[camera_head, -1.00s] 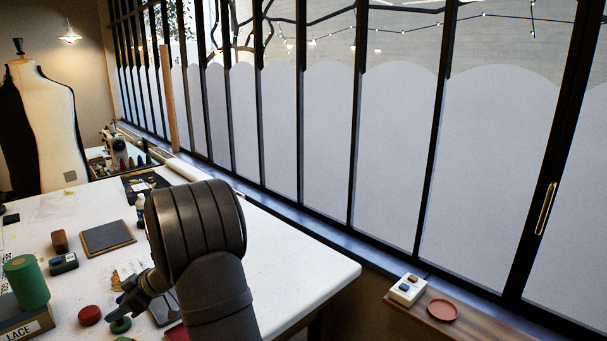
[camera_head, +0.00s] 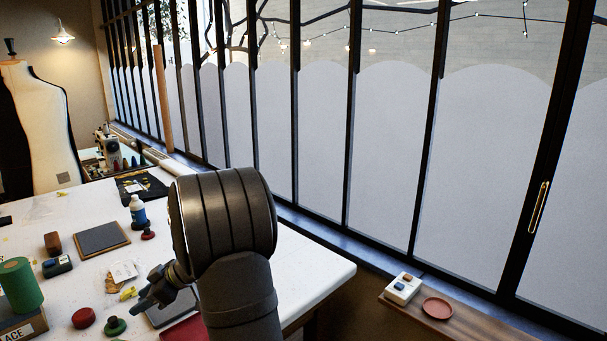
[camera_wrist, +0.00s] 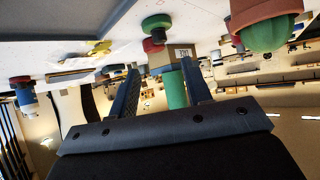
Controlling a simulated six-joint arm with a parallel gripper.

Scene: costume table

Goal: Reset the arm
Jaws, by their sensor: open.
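My gripper (camera_head: 150,300) is at the end of my dark arm, above the right front part of the white table (camera_head: 300,268). In the wrist view my gripper (camera_wrist: 160,88) has its two fingers spread apart with nothing between them. A green cylinder (camera_wrist: 175,90) shows beyond the gap, in the background. My arm hides part of the table behind it.
On the table are a green cylinder (camera_head: 20,284), a red round piece (camera_head: 84,317), a green knob-like piece (camera_head: 115,326), a dark square pad (camera_head: 102,238) and a blue-white bottle (camera_head: 138,210). A wooden shelf (camera_head: 470,325) holds a red dish (camera_head: 437,307).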

